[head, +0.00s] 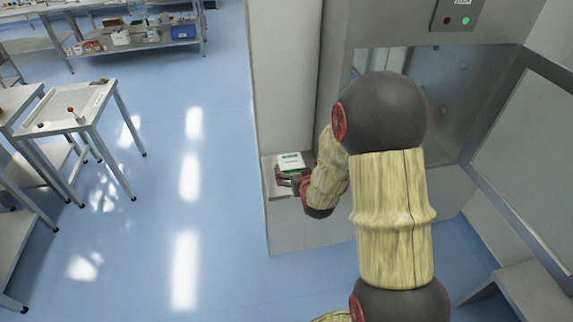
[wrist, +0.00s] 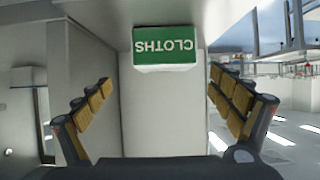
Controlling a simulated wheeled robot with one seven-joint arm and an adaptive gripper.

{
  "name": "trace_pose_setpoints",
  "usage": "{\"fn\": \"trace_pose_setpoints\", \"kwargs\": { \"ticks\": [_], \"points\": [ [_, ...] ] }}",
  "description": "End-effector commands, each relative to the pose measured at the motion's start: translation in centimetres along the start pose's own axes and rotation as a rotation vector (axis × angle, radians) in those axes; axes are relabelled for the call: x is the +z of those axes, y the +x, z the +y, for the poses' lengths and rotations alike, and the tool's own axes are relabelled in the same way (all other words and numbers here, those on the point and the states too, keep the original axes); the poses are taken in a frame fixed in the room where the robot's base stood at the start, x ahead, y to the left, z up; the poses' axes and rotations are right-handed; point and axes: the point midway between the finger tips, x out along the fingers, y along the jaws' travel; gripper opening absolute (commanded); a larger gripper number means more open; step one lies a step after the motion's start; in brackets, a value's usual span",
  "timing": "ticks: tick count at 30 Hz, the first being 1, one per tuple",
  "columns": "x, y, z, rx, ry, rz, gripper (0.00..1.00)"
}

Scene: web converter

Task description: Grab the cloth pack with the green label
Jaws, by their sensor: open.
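The cloth pack (wrist: 165,47) shows in the wrist view as a white pack with a green label reading "CLOTHS", upside down in that picture. It lies between the two fingers, toward the top, and appears ahead of the fingertips. In the head view the cloth pack (head: 290,162) lies on a small pale ledge (head: 276,189) against the wall. My gripper (head: 281,176) is at the near side of the pack, its fingers pointing left. In the wrist view my gripper (wrist: 160,88) is spread wide, with nothing between its pads. Contact with the pack cannot be told.
A steel cabinet with a glass window (head: 390,62) and a control box (head: 457,15) stand to the right of the ledge. A small steel table (head: 90,105) stands at the left. A bench (head: 530,293) is at lower right. Blue floor between is clear.

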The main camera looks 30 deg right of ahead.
Motion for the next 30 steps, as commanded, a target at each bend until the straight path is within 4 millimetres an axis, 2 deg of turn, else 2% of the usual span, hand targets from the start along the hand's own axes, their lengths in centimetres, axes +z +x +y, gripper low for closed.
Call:
{"fn": "trace_pose_setpoints", "kwargs": {
  "ticks": [11,21,30],
  "points": [
    [-0.1,3.3,-0.3,-0.001,0.000,0.005,0.93],
    [-0.1,7.3,-0.7,-0.001,0.000,0.004,0.93],
    [-0.2,7.7,-0.7,-0.001,0.000,0.004,0.93]
  ]
}}
